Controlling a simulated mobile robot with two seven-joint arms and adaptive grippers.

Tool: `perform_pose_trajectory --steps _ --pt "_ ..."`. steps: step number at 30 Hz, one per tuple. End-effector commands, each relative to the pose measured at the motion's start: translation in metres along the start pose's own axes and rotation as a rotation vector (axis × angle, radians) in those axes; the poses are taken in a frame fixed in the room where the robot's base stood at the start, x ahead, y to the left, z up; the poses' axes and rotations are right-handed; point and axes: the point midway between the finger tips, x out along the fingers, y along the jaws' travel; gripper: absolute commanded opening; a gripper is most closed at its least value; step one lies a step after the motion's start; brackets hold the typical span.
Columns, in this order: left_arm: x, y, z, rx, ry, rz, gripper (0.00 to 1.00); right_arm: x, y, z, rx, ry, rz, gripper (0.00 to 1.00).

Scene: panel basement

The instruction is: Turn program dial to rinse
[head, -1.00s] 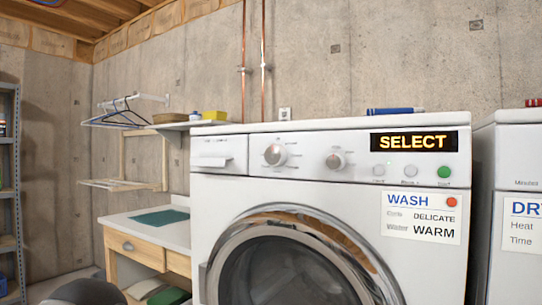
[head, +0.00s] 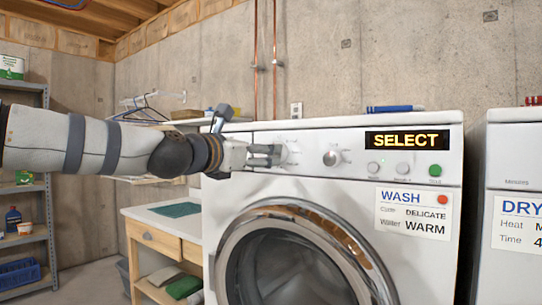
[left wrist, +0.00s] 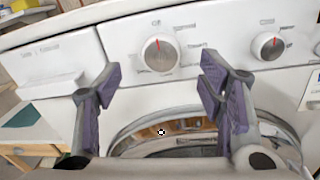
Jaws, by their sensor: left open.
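The white washing machine (head: 330,178) stands in front of me with a lit display reading SELECT (head: 408,139). Its larger left dial is mostly hidden behind my gripper in the head view; in the left wrist view this dial (left wrist: 160,54) shows a red mark near the top. The smaller right dial (head: 333,158) also shows in the left wrist view (left wrist: 268,46), its red mark near the top. My left gripper (head: 278,154) is at the panel in front of the left dial. In the left wrist view its open fingers (left wrist: 160,84) lie either side of and below that dial, apart from it.
A card (head: 413,214) reads WASH, DELICATE, WARM. Grey and green buttons (head: 435,170) sit under the display. A blue marker (head: 395,109) lies on top of the washer. A dryer (head: 515,180) stands at the right, a wooden table (head: 150,236) at the left.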

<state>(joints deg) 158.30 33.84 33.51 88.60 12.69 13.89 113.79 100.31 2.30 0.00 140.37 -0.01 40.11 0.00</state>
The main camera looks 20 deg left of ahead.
Motion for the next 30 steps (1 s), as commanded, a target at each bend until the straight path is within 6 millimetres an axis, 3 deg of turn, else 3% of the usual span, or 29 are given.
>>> perform_pose_trajectory --steps 1,6,17,24,30 --pt "0.019 -0.002 -0.016 -0.001 0.019 -0.003 0.62 0.009 0.0 0.008 0.0 -0.033 0.001 0.0" --pt "0.049 -0.002 -0.014 0.0 0.016 -0.002 0.62 0.017 0.001 0.014 0.0 -0.06 0.002 0.0" --pt "0.058 -0.001 -0.007 0.0 0.008 -0.002 0.62 0.017 0.001 0.014 0.0 -0.061 0.002 0.0" --pt "0.058 -0.001 -0.007 0.001 0.008 -0.002 0.14 0.017 0.001 0.014 0.0 -0.061 0.002 0.0" --pt "0.058 -0.001 -0.007 0.005 0.008 -0.002 0.14 0.017 0.001 0.014 0.0 -0.061 0.002 0.0"
